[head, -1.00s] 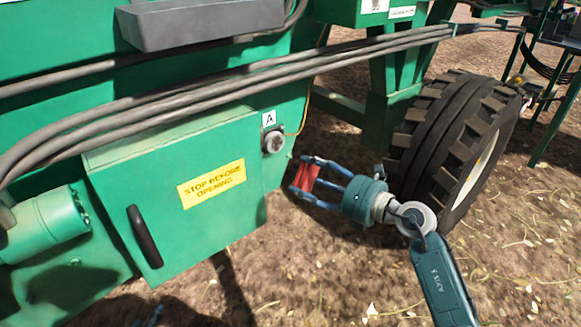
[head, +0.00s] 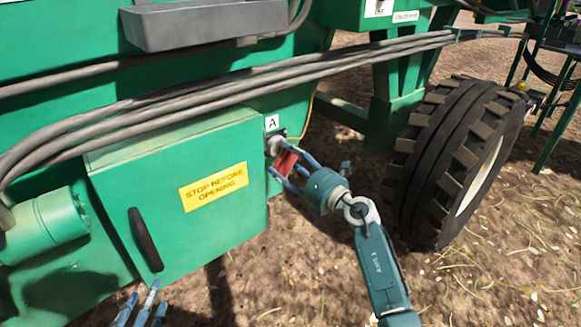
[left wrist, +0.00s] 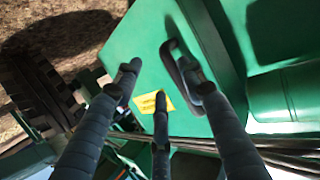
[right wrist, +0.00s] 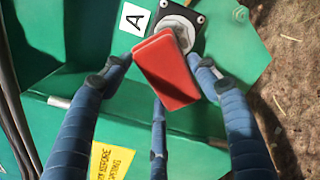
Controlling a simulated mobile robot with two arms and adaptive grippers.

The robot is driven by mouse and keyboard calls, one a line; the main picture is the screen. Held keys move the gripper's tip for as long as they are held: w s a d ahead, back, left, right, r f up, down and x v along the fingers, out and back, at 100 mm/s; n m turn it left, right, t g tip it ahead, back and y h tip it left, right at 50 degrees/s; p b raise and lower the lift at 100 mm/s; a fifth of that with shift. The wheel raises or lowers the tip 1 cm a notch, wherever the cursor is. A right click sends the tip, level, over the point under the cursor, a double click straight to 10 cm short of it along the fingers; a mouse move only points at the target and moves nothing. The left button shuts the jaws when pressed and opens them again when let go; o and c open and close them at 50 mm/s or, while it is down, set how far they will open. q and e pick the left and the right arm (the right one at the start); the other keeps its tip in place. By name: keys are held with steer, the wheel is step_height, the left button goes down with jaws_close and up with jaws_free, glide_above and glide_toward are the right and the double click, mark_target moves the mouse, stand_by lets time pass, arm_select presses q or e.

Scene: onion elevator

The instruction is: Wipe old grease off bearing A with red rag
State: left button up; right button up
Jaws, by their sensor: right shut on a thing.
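Bearing A (head: 274,143) sits on the green machine side under a white label with the letter A (head: 272,122). It also shows in the right wrist view (right wrist: 177,26), partly covered by the red rag (right wrist: 167,72). My right gripper (head: 284,165) is shut on the red rag (head: 285,161) and holds it at the bearing's lower front. Whether the rag touches the bearing is hard to tell. My left gripper (head: 142,304) is low at the bottom edge of the head view. In the left wrist view its fingers (left wrist: 163,88) are spread and empty.
A green box with a yellow warning label (head: 213,187) and dark handle (head: 145,240) stands left of the bearing. Grey hoses (head: 230,80) run above it. A large tyre (head: 457,155) stands to the right. Bare ground (head: 290,270) lies below.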

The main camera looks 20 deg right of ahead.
mark_target(278, 156)
steer(key=b+x, duration=0.1)
steer(key=x, duration=0.2)
steer(key=shift+b, duration=0.3)
arm_select(q)
step_height(278, 156, up, 11)
steer(key=w+d+t+h, duration=0.1)
steer(key=t+h, duration=0.1)
steer(key=t, duration=0.3)
steer(key=shift+w+d+t, duration=0.15)
steer(key=shift+d+t, duration=0.15)
steer(key=shift+d, duration=0.1)
arm_select(e)
steer(key=shift+w+a, duration=0.15)
steer(key=shift+w, duration=0.15)
arm_select(q)
steer(key=shift+r, duration=0.25)
arm_select(e)
steer(key=shift+w+a, duration=0.1)
steer(key=shift+w, duration=0.15)
arm_select(q)
steer(key=shift+r, duration=0.2)
arm_select(e)
steer(key=shift+w, duration=0.2)
arm_select(q)
steer(key=shift+r+b, duration=0.1)
steer(key=shift+b, duration=0.2)
arm_select(e)
steer(key=shift+a, duration=0.1)
